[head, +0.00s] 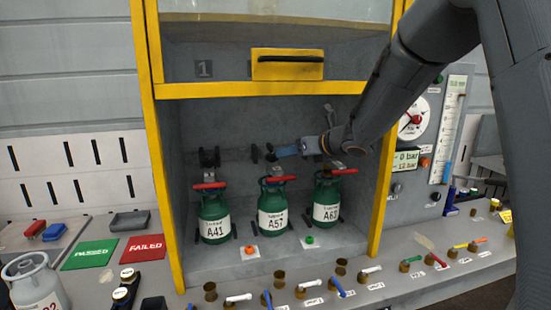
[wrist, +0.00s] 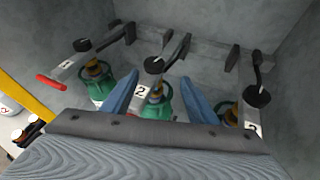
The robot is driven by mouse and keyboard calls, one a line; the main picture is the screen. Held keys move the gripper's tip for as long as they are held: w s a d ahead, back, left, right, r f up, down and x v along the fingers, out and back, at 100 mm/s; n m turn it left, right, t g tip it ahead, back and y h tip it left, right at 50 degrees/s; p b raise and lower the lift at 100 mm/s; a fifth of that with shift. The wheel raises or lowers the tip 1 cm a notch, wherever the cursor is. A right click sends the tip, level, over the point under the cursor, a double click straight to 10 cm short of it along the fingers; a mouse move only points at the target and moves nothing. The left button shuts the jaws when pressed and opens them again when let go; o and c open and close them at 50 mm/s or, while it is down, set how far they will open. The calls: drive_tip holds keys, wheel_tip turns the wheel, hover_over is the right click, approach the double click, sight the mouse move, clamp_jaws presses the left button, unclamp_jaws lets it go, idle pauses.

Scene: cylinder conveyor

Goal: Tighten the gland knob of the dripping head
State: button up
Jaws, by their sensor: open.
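Three green cylinders, A41 (head: 214,215), A57 (head: 272,208) and A63 (head: 327,202), stand upright in the cabinet bay with red handles and filling heads above them. In the wrist view the heads carry black round knobs: left (wrist: 82,45), middle (wrist: 154,65) and right (wrist: 257,97). I cannot make out a drip on any head. My gripper (wrist: 159,78) is open and empty, its blue fingers apart either side of the middle head, with the middle knob beyond the tips. In the head view my gripper (head: 287,152) is above and between A57 and A63.
A yellow-framed shield (head: 287,90) hangs above the bay, with yellow posts at both sides. An orange button (head: 250,250) and a green button (head: 310,240) sit before the cylinders. Several valves and brass fittings line the front ledge. A gauge panel (head: 412,120) stands right.

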sight(273, 155)
drive_tip(key=shift+w+a+f+n+y+p, duration=0.1)
drive_tip(key=shift+w+a+f+n+p, duration=0.3)
drive_tip(key=shift+w+a, duration=0.55)
drive_tip(key=shift+w+a+f+n+y+p, duration=0.1)
drive_tip(key=shift+w+a+f+n+p, duration=0.3)
drive_tip(key=shift+w+a, duration=0.55)
drive_tip(key=shift+w+a+f+n+y+p, duration=0.15)
drive_tip(key=shift+w+a+f+p, duration=0.3)
drive_tip(key=shift+w+a, duration=0.5)
drive_tip(key=shift+s+f, duration=0.1)
drive_tip(key=c, duration=1.1)
drive_tip(key=shift+o, duration=0.2)
drive_tip(key=shift+a, duration=0.1)
